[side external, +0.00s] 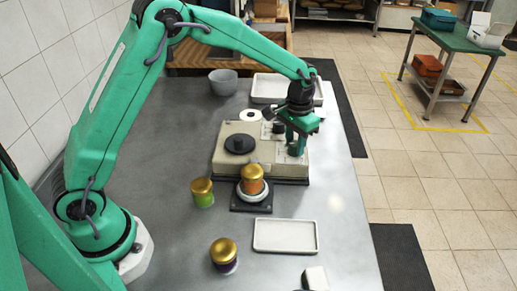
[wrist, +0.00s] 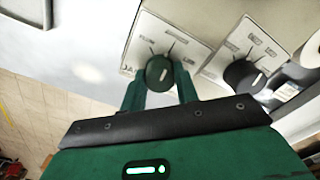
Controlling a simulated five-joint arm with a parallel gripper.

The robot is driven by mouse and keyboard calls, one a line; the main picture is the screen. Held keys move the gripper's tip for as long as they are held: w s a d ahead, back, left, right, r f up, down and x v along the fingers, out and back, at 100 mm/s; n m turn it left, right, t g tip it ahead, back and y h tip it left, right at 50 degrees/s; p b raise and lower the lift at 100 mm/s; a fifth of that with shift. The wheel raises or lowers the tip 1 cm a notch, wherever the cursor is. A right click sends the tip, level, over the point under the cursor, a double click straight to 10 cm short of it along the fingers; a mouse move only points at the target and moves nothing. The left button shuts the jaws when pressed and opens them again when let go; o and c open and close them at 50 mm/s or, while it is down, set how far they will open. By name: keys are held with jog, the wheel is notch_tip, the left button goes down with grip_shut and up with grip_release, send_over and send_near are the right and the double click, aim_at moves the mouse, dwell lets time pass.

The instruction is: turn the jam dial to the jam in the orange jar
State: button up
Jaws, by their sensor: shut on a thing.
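The orange jar (side external: 252,187) has a gold lid and stands upright on a round white plate on a dark base, in front of a beige machine (side external: 226,161). My gripper (wrist: 160,92) is over the right part of the machine, its fingers shut on a dark dial knob (wrist: 159,70). The knob's white mark points up and slightly right in the wrist view. Its label plate (wrist: 140,46) has lines to small labels that I cannot read. A second, black dial (wrist: 243,76) with its own label plate is to the right, untouched.
A green jar (side external: 203,194) and a purple jar (side external: 224,258), both gold-lidded, stand on the metal table. An empty white tray (side external: 286,251) lies in front. A grey bowl (side external: 223,82) and another white tray (side external: 268,98) are behind the machine.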

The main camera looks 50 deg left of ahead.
aim_at(295, 143)
jog(key=shift+m, duration=0.5)
jog(key=o, duration=1)
jog(key=shift+c, duration=0.2)
jog(key=shift+r, duration=3.95)
